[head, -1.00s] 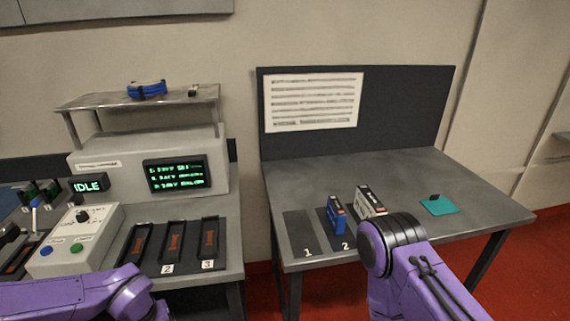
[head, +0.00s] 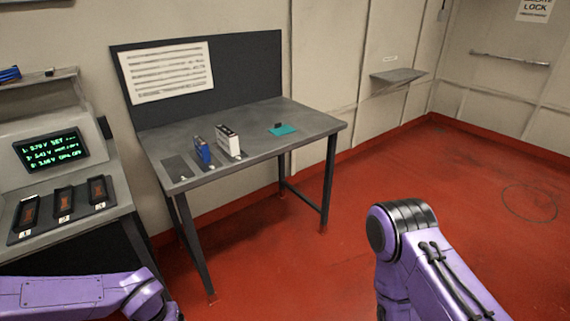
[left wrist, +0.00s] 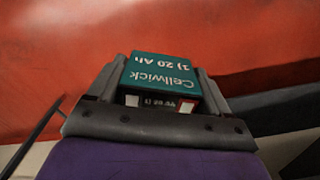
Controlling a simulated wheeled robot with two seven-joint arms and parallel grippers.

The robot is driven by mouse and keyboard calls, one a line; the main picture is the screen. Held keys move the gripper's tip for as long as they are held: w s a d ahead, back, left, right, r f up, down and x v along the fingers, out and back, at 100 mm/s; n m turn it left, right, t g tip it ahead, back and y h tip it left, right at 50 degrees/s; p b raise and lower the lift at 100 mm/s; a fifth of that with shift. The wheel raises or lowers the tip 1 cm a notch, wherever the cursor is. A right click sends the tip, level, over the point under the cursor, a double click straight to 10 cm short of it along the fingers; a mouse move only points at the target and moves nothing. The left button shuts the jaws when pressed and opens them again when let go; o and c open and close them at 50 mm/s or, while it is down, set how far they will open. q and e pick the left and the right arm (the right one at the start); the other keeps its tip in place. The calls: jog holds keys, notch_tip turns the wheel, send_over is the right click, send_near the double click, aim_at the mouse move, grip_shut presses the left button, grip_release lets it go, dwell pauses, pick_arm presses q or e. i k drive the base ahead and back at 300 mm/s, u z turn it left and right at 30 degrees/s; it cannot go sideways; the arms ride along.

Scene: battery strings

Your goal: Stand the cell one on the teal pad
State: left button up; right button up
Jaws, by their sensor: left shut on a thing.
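A teal-labelled cell (left wrist: 160,75) marked "Cellwick 1) 20 Ah" is between the jaws of my left gripper (left wrist: 163,85) in the left wrist view. The gripper is shut on it, and red floor shows behind it. In the head view the left gripper is out of frame; only my left arm shows at the lower left. The teal pad (head: 288,131) lies on the right part of the grey table (head: 262,143), with a small dark block (head: 278,125) at its back edge. My right arm shows at the lower right, its gripper out of frame.
A blue cell (head: 202,151) and a white-and-black cell (head: 229,141) stand on the table left of the pad, by a dark empty mat (head: 176,168). A bench with a three-slot tray (head: 65,204) is at left. Red floor (head: 300,245) is open at right.

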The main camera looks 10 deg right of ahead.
aim_at(283, 130)
jog(key=z, duration=1.15)
jog(key=i, duration=1.05)
